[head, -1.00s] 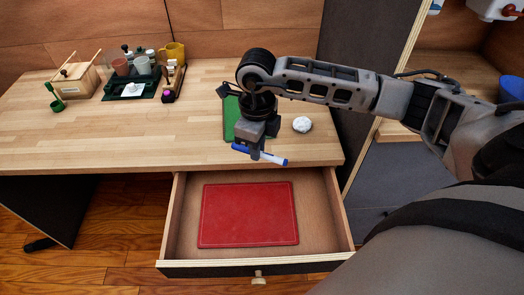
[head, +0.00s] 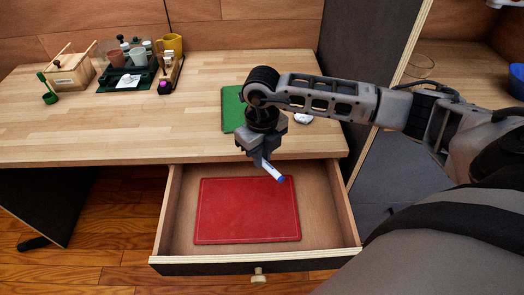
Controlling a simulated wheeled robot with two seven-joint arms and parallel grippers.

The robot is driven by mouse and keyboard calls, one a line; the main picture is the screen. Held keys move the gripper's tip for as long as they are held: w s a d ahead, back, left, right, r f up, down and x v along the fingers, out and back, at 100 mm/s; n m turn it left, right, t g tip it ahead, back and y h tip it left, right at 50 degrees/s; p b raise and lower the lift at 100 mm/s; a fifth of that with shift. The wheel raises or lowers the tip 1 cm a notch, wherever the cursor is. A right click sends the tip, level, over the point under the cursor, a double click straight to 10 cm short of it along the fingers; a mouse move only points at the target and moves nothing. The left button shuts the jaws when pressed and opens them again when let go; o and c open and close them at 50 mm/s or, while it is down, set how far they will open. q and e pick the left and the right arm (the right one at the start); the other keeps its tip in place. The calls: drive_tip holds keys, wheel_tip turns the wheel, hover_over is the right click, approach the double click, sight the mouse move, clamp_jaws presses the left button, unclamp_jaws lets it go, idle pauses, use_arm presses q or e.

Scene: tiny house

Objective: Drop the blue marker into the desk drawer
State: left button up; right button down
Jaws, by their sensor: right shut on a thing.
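The blue marker (head: 273,172), white with a blue end, is held in my right gripper (head: 263,158). The gripper is shut on it, and the marker tilts with its blue end down to the right. Gripper and marker appear over the back part of the open desk drawer (head: 327,214), near the desk's front edge. The drawer is pulled out and holds a flat red book or folder (head: 247,210). The height of the marker above the drawer is hard to judge. My left gripper is not in view.
The desk top (head: 130,140) is mostly clear at the front. A green book (head: 232,108) and a white crumpled thing (head: 303,118) lie behind my right gripper. A dark green organizer (head: 128,79), a yellow mug (head: 172,44) and a wooden box (head: 70,73) stand at the back left.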

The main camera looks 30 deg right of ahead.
drive_tip(key=c, duration=1.3)
unclamp_jaws()
drive_tip(key=shift+c, duration=0.2)
drive_tip(key=shift+r, duration=0.35)
wheel_tip(320, 180, up, 15)
